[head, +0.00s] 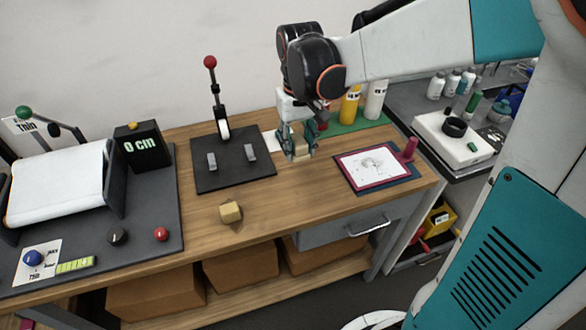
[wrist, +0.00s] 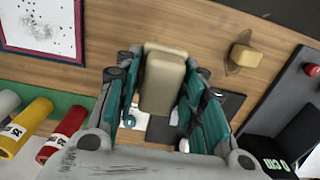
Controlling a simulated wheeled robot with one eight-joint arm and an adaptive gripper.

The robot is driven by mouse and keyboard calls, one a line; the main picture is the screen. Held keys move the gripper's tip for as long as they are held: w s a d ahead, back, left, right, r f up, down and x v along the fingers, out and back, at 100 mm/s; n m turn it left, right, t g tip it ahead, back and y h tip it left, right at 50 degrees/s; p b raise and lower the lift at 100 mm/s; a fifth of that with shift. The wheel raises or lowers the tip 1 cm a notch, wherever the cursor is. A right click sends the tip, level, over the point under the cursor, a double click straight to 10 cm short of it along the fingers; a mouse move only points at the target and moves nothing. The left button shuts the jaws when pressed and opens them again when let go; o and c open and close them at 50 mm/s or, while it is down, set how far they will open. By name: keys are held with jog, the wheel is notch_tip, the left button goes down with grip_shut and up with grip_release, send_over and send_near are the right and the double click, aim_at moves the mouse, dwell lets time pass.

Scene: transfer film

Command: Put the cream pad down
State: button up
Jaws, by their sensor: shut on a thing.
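My gripper (head: 301,153) is shut on the cream pad (wrist: 163,82), a beige block with rounded edges. In the wrist view the pad sits between the teal fingers. In the head view the held pad (head: 302,145) is partly hidden by the fingers. It appears above the wooden table (head: 290,205), between the black lever plate and the framed screen; its exact height is hard to tell.
A tan block (head: 230,212) lies on the table front; it also shows in the wrist view (wrist: 245,56). The lever plate (head: 212,178) is left, a magenta-framed screen (head: 373,183) right. Yellow and white bottles (head: 349,106) stand behind. Bare wood lies between block and screen.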

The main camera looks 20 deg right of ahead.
aim_at(297, 196)
notch_tip(297, 196, down, 18)
jog(key=b, duration=0.5)
jog(key=shift+w+r, duration=0.1)
jog(key=shift+r, duration=0.1)
jog(key=shift+f, duration=0.15)
jog(key=o, duration=1.2)
